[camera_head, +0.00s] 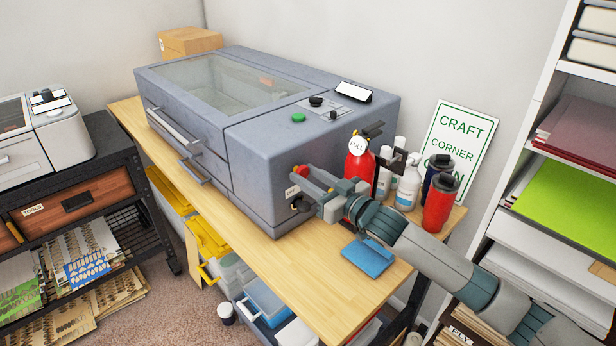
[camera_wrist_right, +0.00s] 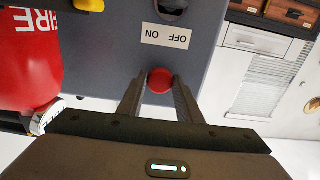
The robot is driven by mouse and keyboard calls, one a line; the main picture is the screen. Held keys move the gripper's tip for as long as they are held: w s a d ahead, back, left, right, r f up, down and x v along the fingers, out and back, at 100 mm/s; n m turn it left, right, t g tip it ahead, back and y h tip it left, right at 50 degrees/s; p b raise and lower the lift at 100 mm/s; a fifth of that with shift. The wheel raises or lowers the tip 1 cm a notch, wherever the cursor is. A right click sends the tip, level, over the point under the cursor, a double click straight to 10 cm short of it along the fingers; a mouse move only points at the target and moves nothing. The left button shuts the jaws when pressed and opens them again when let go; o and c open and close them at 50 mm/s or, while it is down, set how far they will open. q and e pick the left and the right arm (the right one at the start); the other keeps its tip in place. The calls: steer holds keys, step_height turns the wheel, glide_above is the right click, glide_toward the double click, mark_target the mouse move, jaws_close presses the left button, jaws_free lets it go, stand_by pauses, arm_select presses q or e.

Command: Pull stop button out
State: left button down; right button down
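The stop button is a round red knob on the side panel of the grey machine (camera_head: 262,165). In the right wrist view the button (camera_wrist_right: 160,80) sits between my two fingertips. In the head view its red top (camera_head: 303,170) shows at the end of my right gripper (camera_head: 309,180), which reaches in from the right. My right gripper (camera_wrist_right: 159,88) is open around the button, with a finger on each side and a thin gap seeming to show. Whether either finger touches it I cannot tell. My left gripper is in neither view.
An ON/OFF label (camera_wrist_right: 166,37) and a black knob (camera_wrist_right: 172,6) are by the button. A red fire extinguisher (camera_head: 358,167) stands close to my right gripper, with bottles (camera_head: 408,185) behind. A blue object (camera_head: 368,257) lies on the wooden table (camera_head: 330,290).

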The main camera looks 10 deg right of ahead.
steer(key=shift+s+d+p, duration=0.25)
steer(key=shift+s+p, duration=0.2)
steer(key=shift+s, duration=0.05)
steer(key=shift+w+f, duration=0.1)
steer(key=shift+f, duration=0.05)
steer(key=c, duration=1.6)
jaws_free()
steer(key=shift+c, duration=0.2)
steer(key=o, duration=0.4)
steer(key=shift+c, duration=0.2)
steer(key=shift+s+d, duration=0.15)
steer(key=shift+s, duration=0.05)
